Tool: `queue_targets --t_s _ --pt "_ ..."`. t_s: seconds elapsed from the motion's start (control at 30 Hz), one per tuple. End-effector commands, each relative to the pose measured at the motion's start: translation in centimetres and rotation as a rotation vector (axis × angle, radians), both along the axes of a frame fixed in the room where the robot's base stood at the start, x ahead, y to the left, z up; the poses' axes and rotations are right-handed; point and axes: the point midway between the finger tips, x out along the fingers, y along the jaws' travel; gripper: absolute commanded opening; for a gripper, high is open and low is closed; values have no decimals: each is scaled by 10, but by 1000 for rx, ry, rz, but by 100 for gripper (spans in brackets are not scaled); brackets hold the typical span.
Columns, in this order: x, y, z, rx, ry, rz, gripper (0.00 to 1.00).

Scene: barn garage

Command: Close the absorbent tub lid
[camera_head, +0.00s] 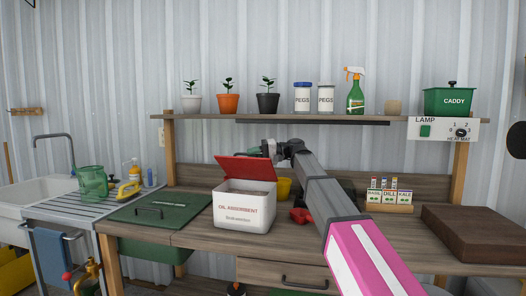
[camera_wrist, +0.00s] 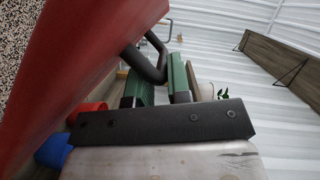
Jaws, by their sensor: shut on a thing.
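The absorbent tub (camera_head: 241,210) is a white box labelled "OIL ABSORBENT" on the wooden bench. Its red lid (camera_head: 243,169) stands tilted up at the back, so the tub is open. My gripper (camera_head: 270,149) is behind and above the raised lid, partly hidden. In the wrist view the lid's red face (camera_wrist: 70,65) fills the left side. A black loop handle (camera_wrist: 152,62) on the lid runs between the green pads of my gripper (camera_wrist: 161,80), which is shut on it.
A green mat (camera_head: 160,214) lies left of the tub. A yellow pot (camera_head: 284,190) and a red object (camera_head: 300,216) are close on its right. Seed packets (camera_head: 390,194) stand further right. The shelf (camera_head: 215,118) with pots and jars runs above.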

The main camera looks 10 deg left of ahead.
Motion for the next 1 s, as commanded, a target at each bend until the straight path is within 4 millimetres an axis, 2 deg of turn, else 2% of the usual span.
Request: queue_targets --t_s 0.03,0.1,0.4,0.7,1.0 --pt "-12 0 -4 1 -43 6 0" --pt "-20 1 -10 -3 -108 6 0" --pt "-47 2 -41 -19 -384 4 0" --pt "-61 3 -68 -31 -594 2 0" --pt "-64 3 -82 -39 -700 1 0"
